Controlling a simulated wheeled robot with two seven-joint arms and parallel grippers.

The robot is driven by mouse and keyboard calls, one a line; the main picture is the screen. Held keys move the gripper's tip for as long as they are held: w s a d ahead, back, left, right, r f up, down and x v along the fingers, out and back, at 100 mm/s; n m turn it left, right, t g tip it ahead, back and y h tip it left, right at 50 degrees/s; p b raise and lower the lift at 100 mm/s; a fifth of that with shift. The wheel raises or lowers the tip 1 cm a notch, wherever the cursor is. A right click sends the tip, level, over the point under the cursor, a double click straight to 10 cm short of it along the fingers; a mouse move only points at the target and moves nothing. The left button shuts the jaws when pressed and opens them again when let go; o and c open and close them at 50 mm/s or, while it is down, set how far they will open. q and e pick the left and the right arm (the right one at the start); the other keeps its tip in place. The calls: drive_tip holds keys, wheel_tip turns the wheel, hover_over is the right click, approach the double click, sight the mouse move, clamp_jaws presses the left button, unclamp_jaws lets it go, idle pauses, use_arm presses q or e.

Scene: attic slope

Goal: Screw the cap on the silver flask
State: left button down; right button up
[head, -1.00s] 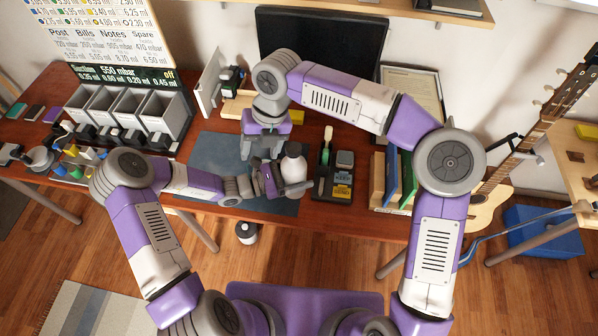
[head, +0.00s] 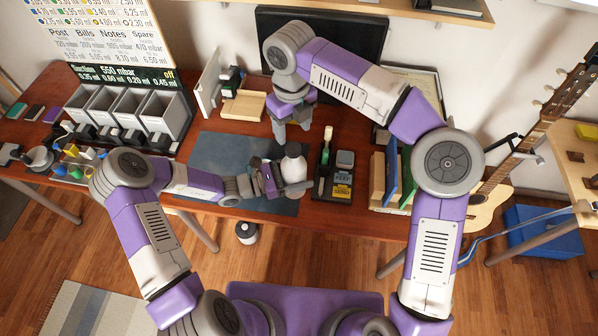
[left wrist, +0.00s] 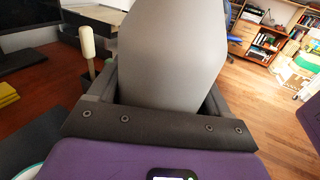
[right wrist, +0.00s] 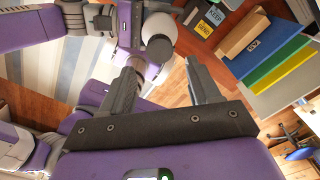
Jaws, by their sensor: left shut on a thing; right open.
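The silver flask (head: 294,168) is held over the desk at the right edge of the blue-grey mat. My left gripper (head: 272,180) is shut on it. Its smooth grey body (left wrist: 172,45) fills the middle of the left wrist view. My right gripper (head: 292,130) is open and empty, just behind the flask in the head view. In the right wrist view the flask (right wrist: 158,30) shows beyond and between the open fingers (right wrist: 161,68), apart from them. I cannot make out a separate cap, nor whether one is on the flask.
A dark organiser (head: 322,186) with a pale-handled brush stands right of the flask. Upright folders (head: 392,178) are farther right. A wooden tray (head: 243,106) and grey bins (head: 165,112) lie left and behind. The mat (head: 222,150) has bare room.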

sight(293, 147)
wheel_tip(293, 147, down, 7)
drive_tip(key=shift+r, duration=0.1)
idle(0.4)
drive_tip(key=c, duration=1.1)
drive_tip(key=shift+c, duration=0.2)
